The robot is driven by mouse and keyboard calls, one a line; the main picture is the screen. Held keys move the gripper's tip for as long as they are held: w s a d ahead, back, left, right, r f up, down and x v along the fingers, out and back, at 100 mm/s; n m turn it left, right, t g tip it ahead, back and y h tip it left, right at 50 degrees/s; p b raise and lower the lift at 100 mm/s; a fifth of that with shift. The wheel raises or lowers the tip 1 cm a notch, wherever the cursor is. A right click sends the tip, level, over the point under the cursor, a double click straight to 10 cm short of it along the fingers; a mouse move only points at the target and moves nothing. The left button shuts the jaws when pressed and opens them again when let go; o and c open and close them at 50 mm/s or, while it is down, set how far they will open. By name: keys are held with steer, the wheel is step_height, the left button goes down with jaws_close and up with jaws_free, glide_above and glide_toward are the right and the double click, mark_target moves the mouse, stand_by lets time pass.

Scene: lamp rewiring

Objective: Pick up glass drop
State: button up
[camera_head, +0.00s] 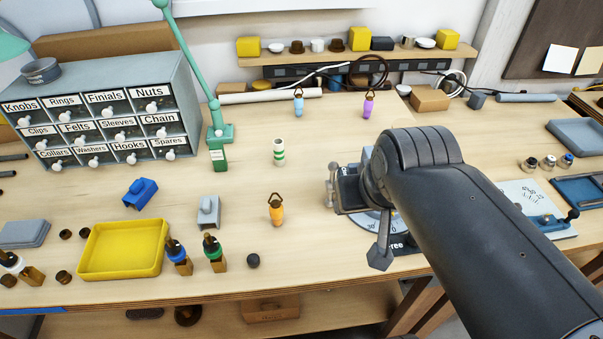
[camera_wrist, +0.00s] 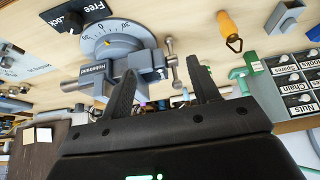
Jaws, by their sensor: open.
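Three small drops with dark loops on top stand on the bench in the head view: an orange one (camera_head: 276,211) near the front middle, a light blue one (camera_head: 298,106) and a purple one (camera_head: 369,107) farther back. The orange drop also shows in the wrist view (camera_wrist: 228,24), beyond the fingers and to their right, with its loop toward the camera's lower side. My gripper (camera_wrist: 164,66) is open, its two fingers apart with nothing held between them. In the head view my own arm hides the gripper. The other two drops are too small to tell clearly in the wrist view.
A grey vise on a round dial base (camera_wrist: 112,40) lies near my fingers. A green-striped white cylinder (camera_head: 279,153), a grey block (camera_head: 208,211), a yellow tray (camera_head: 124,271) and a labelled drawer cabinet (camera_head: 120,70) stand leftward. Bench around the orange drop is mostly clear.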

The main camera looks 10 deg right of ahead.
mark_target(276, 203)
steer(key=w+a+f+n, duration=0.1)
steer(key=w+a+f, duration=0.1)
steer(key=a, duration=0.2)
steer(key=w+a+f+n+g+y, duration=0.1)
steer(key=w+a+f+n, duration=0.1)
steer(key=a, duration=0.3)
steer(key=w+a+f+n+y, duration=0.1)
steer(key=w+a+f+n, duration=0.1)
steer(key=w+a, duration=0.2)
steer(key=shift+w+a+f+g, duration=0.1)
steer(key=shift+a+f+g, duration=0.1)
steer(key=shift+f+g, duration=0.15)
steer(key=shift+w+x, duration=0.2)
steer(key=shift+x, duration=1.15)
steer(key=shift+w+x, duration=0.25)
steer(key=shift+x, duration=1.15)
steer(key=shift+d+r, duration=0.1)
steer(key=shift+r, duration=0.05)
steer(key=shift+c, duration=0.6)
steer(key=c, duration=0.9)
